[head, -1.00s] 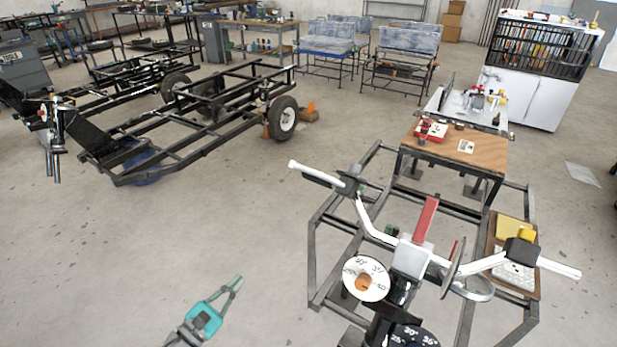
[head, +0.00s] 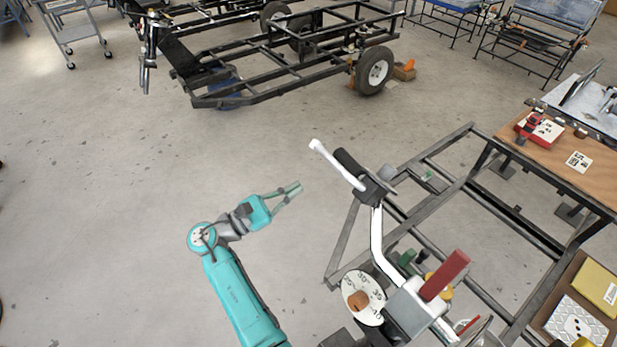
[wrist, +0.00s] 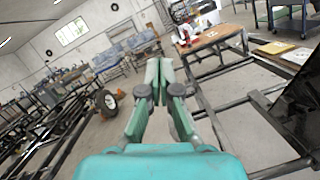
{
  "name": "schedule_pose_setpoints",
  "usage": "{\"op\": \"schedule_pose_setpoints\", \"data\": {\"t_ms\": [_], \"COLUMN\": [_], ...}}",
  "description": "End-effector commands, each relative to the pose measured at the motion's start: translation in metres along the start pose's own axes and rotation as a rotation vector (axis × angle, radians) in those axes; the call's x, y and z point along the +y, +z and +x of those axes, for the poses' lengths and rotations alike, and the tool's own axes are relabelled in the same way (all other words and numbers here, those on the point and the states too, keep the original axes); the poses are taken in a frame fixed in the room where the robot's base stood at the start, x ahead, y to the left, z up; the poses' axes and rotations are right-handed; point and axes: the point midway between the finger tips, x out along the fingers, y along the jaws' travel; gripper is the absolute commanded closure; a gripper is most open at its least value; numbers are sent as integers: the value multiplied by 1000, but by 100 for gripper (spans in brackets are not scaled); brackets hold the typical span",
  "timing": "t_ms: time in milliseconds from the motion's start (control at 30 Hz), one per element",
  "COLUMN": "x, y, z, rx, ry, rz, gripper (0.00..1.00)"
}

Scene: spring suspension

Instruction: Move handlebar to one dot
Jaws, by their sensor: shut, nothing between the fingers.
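The white handlebar (head: 378,238) is mounted on the frame at the lower right of the head view. Its left arm rises to a dark clamp and a white-tipped cross grip (head: 319,148); its right part runs out of the bottom of the picture. A round white dial (head: 362,298) with numbers and an orange-brown knob sits beside its base. The wrist view shows the closed fingers (wrist: 157,66); I cannot make out the handlebar there.
A dark metal frame (head: 440,160) surrounds the handlebar. A wooden table (head: 560,150) with a red device (head: 538,128) stands at the right. A black wheeled chassis (head: 270,95) stands at the back. The floor (head: 120,200) to the left is clear.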

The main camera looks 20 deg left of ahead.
Motion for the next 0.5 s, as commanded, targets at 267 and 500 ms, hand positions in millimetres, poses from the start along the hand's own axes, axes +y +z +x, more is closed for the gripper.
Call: {"op": "schedule_pose_setpoints", "data": {"t_ms": [267,500], "x": [-1,-1], "y": [0,6], "z": [52,89], "rx": [-2,0], "ry": [-4,-1], "rz": [-1,3], "gripper": [100,100]}}
